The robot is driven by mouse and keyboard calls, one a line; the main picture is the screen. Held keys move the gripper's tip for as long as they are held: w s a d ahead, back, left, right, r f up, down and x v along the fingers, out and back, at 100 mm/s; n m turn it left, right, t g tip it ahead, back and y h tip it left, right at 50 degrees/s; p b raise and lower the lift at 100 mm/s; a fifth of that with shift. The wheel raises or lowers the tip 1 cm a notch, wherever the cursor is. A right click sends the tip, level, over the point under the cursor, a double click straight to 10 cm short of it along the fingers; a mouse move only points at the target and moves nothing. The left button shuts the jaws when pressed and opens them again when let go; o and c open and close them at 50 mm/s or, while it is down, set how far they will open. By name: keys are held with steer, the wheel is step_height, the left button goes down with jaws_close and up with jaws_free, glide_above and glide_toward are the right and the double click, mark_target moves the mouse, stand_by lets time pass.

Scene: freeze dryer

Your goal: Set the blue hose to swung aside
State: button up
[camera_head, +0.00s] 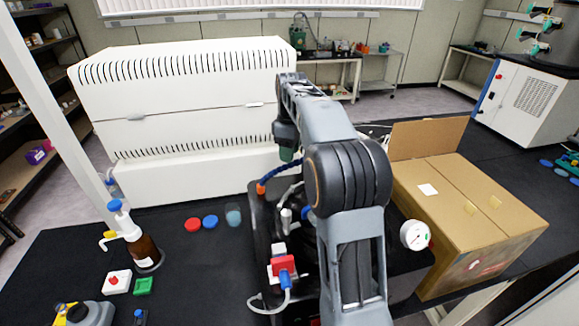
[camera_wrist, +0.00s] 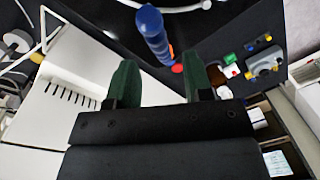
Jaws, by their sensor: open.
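The blue hose (camera_head: 278,172) rises from an orange end fitting on the black pump-like unit (camera_head: 258,225) and runs up to the right, where my arm hides the rest. In the wrist view the hose (camera_wrist: 152,34) shows as a thick blue tube just beyond the fingertips, between the two finger lines. My gripper (camera_wrist: 161,60) is open, with its two dark green fingers well apart and nothing between them. In the head view only one green fingertip of my gripper (camera_head: 287,154) shows, just above the hose. I cannot tell whether it touches.
A large white cabinet (camera_head: 190,110) stands close behind the hose. A cardboard box (camera_head: 470,215) is at right, with a pressure gauge (camera_head: 414,235) beside it.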

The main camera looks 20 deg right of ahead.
mark_target(289, 166)
steer(key=shift+s+a+f, duration=0.1)
steer(key=shift+s+f, duration=0.05)
steer(key=shift+f, duration=2.55)
steer(key=shift+c, duration=0.2)
jaws_close()
